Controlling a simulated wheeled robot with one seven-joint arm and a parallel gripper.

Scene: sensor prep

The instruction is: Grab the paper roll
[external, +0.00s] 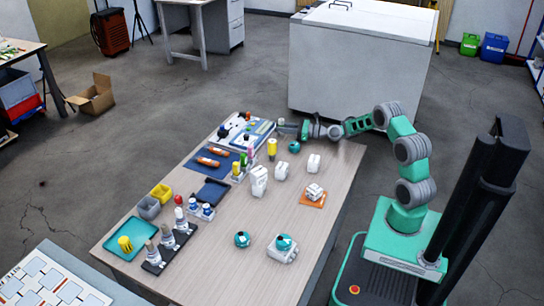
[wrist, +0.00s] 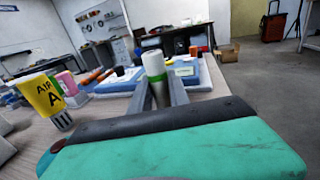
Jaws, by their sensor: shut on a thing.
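The paper roll (wrist: 153,64) looks like a small upright pale cylinder with a white top and a green band. It is between the two grey fingers of my gripper (wrist: 159,88) in the wrist view. The fingers are closed on it, and they hide its lower part. In the external view, my gripper (external: 285,126) is at the far end of the table, beside the white-and-blue tray. The roll is too small there to make out clearly.
A yellow "AIR" bottle (wrist: 45,94) stands left of my gripper, with a pink-labelled bottle (wrist: 67,82) behind it. A white-and-blue tray (external: 262,130) is close by. Several white parts stand mid-table (external: 215,262). A large white cabinet (external: 355,70) is behind the table.

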